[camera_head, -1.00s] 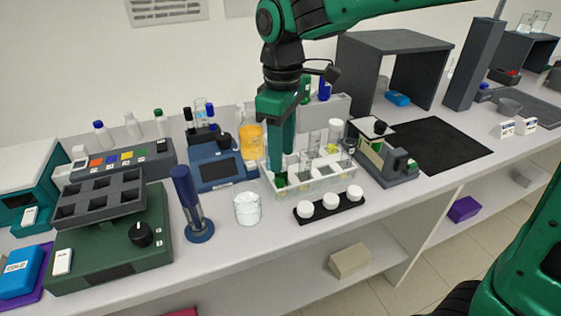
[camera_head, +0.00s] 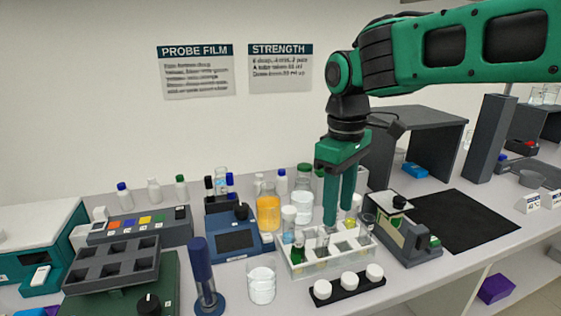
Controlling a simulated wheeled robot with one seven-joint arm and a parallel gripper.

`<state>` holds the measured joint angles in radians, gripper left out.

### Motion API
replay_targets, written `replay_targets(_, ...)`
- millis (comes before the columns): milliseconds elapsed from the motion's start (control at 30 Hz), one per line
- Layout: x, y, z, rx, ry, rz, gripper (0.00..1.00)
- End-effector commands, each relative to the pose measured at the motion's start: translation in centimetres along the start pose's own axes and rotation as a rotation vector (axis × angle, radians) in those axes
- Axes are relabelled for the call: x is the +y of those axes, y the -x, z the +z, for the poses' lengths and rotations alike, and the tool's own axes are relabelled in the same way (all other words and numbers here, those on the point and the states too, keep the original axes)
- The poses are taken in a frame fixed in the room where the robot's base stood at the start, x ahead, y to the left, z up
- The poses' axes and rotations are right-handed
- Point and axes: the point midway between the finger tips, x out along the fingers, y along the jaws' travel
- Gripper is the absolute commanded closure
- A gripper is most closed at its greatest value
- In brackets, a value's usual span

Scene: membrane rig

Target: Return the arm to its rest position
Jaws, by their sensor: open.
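My gripper (camera_head: 339,222) is green and points straight down over the clear rack (camera_head: 327,265) in the middle of the bench. Its two fingers stand apart with a gap between them, and nothing shows between them. The fingertips are at about the rack's back edge in the picture; I cannot tell their exact height above it. My green arm reaches in from the upper right, with the wrist upright above the rack. Small vials stand in the rack, partly hidden by the fingers.
A glass beaker (camera_head: 262,281), a dark blue stand (camera_head: 205,280) and a black strip with white caps (camera_head: 347,287) stand in front. Bottles, including an orange one (camera_head: 268,213), stand behind. A grey-green device (camera_head: 405,231) is close on the right. The black mat (camera_head: 459,224) is bare.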

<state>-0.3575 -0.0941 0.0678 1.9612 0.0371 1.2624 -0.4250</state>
Motion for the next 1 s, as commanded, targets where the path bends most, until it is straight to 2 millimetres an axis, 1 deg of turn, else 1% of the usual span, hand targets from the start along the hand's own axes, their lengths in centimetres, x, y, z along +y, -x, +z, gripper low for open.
replay_targets(33,2.0,-0.6,2.9,-0.001,-0.11,0.005,0.57)
replay_targets(67,3.0,-1.0,4.6,-0.002,-0.176,0.006,0.57)
replay_targets(100,4.2,-1.6,6.9,-0.004,-0.265,0.007,0.57)
replay_targets(167,5.6,-2.5,10.5,-0.005,-0.4,0.01,0.57)
replay_targets(200,6.3,-3.2,12.9,-0.007,-0.491,0.009,0.57)
replay_targets(233,6.8,-3.8,14.7,-0.007,-0.56,0.009,0.57)
replay_targets(267,7.0,-4.3,16.6,-0.007,-0.629,0.008,0.57)
replay_targets(300,7.3,-5.1,19.1,-0.008,-0.722,0.007,0.57)
replay_targets(367,7.2,-6.4,22.7,-0.008,-0.86,0.003,0.57)
replay_targets(400,7.0,-7.2,24.9,-0.008,-0.947,0.001,0.57)
replay_targets(500,5.9,-9.1,29.3,-0.008,-1.133,-0.009,0.57)
replay_targets(600,4.7,-10.6,32.2,-0.008,-1.267,-0.017,0.57)
replay_targets(700,3.8,-11.4,33.6,-0.007,-1.343,-0.022,0.57)
replay_targets(800,3.4,-11.8,34.2,-0.007,-1.373,-0.025,0.57)
replay_targets(1000,3.4,-11.8,34.2,-0.007,-1.374,-0.025,0.57)
